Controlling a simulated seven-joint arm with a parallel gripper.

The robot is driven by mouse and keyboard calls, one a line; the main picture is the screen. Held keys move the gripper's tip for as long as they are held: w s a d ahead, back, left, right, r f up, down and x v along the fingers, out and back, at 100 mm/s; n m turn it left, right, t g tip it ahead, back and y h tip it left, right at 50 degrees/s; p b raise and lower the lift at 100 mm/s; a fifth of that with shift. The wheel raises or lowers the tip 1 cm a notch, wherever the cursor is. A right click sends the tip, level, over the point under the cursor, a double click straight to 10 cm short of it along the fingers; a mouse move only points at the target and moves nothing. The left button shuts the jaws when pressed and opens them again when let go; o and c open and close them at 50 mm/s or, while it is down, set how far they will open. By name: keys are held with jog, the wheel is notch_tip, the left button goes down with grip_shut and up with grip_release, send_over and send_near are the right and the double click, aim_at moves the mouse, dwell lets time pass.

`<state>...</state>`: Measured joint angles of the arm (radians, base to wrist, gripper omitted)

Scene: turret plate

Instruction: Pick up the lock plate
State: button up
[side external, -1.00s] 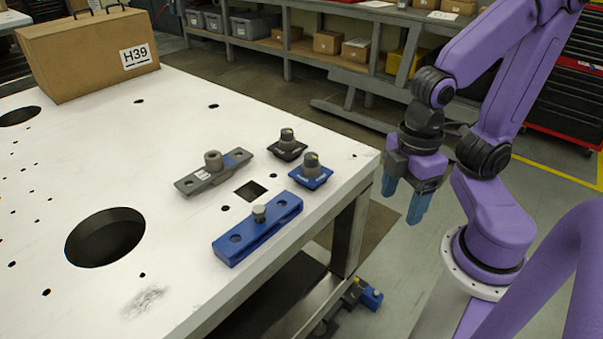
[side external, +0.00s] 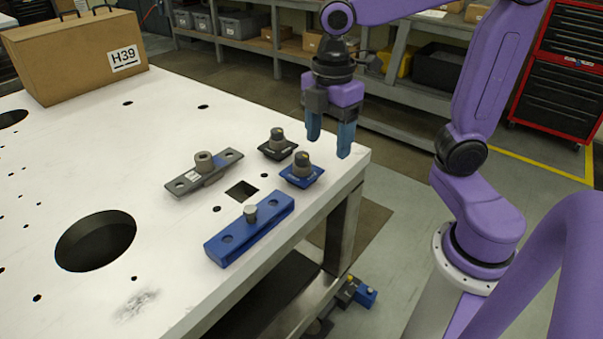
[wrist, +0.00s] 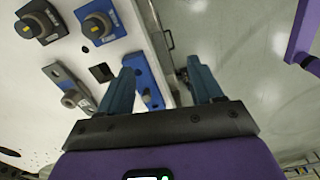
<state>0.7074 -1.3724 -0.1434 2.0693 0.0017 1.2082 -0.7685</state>
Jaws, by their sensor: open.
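Two bar-shaped plates lie on the white table, and I cannot tell which is called the lock plate. One is a grey bar (side external: 184,182) with a round grey post and a blue patch. The other is a blue bar (side external: 226,244) with a silver knob, nearer the table's front edge. In the wrist view the grey bar (wrist: 62,78) is left of the fingers and the blue bar (wrist: 143,74) is partly hidden behind the left finger. My gripper (side external: 329,147) is open and empty, above the table's right corner, apart from both bars; it also shows in the wrist view (wrist: 164,63).
A black-based knob piece (side external: 277,144) and a blue-based knob piece (side external: 302,171) stand close by, left of my gripper. A square hole (side external: 242,191) and a large round hole (side external: 95,241) open in the tabletop. A cardboard case (side external: 78,58) stands at the back left.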

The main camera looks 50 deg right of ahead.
jog(key=w+d+r+n, duration=0.3)
jog(key=w+d+r, duration=0.25)
jog(key=w, duration=0.45)
send_over(302, 154)
jog(key=f, duration=1)
jog(key=shift+s+a+f, duration=0.15)
jog(key=shift+s+a, duration=0.1)
jog(key=shift+s, duration=0.15)
jog(key=shift+w+d+f, duration=0.1)
jog(key=shift+w+f, duration=0.1)
jog(key=shift+f, duration=1.4)
jog(key=shift+w+d+f, duration=0.1)
jog(key=shift+w+f, duration=0.05)
jog(key=shift+f, duration=1.45)
grip_shut()
